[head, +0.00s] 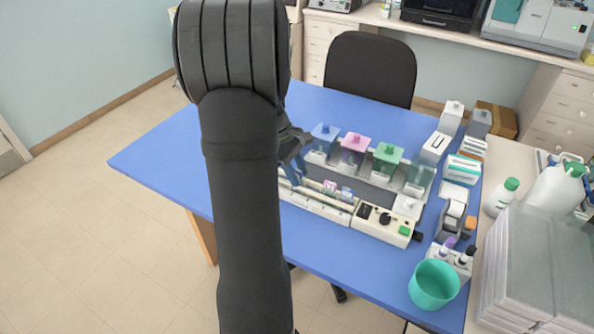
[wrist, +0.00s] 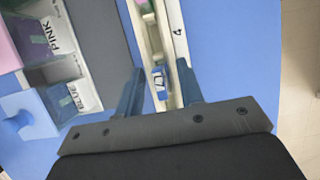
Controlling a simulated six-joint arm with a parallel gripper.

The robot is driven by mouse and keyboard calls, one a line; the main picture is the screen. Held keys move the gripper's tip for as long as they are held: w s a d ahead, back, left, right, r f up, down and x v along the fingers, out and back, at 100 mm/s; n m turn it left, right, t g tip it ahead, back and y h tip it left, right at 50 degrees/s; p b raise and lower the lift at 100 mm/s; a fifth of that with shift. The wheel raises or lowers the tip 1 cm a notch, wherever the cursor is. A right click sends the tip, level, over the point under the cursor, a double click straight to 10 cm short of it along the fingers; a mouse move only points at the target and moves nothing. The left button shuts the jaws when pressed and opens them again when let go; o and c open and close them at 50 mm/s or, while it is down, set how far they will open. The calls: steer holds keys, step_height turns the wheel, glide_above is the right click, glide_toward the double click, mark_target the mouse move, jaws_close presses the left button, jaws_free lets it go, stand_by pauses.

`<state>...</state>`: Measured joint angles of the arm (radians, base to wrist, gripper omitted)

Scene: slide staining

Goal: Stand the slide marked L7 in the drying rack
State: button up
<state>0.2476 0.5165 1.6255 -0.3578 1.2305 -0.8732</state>
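My gripper (wrist: 160,82) is open, its two dark blue fingers apart on either side of a long white slotted holder marked 4 (wrist: 178,32). A small piece with a blue and white label (wrist: 160,82) shows between the fingertips; I cannot read its mark or see whether the fingers touch it. In the head view, slides with pink and blue ends (head: 338,189) stand in the long white holder (head: 318,205). No L7 mark is readable in either view. I cannot tell for certain which holder is the drying rack. My arm hides the left of the bench row.
Jars with blue (head: 324,132), pink (head: 355,141) and green (head: 387,152) lids stand behind the holder. A cream device (head: 383,224) is at its right end. A teal cup (head: 434,284) and bottles stand at the right. The blue table (head: 160,160) is clear at the left.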

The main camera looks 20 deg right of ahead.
steer(key=v, duration=1.7)
steer(key=shift+r, duration=0.2)
steer(key=shift+a, duration=0.1)
steer(key=x, duration=1.7)
steer(key=shift+f, duration=0.15)
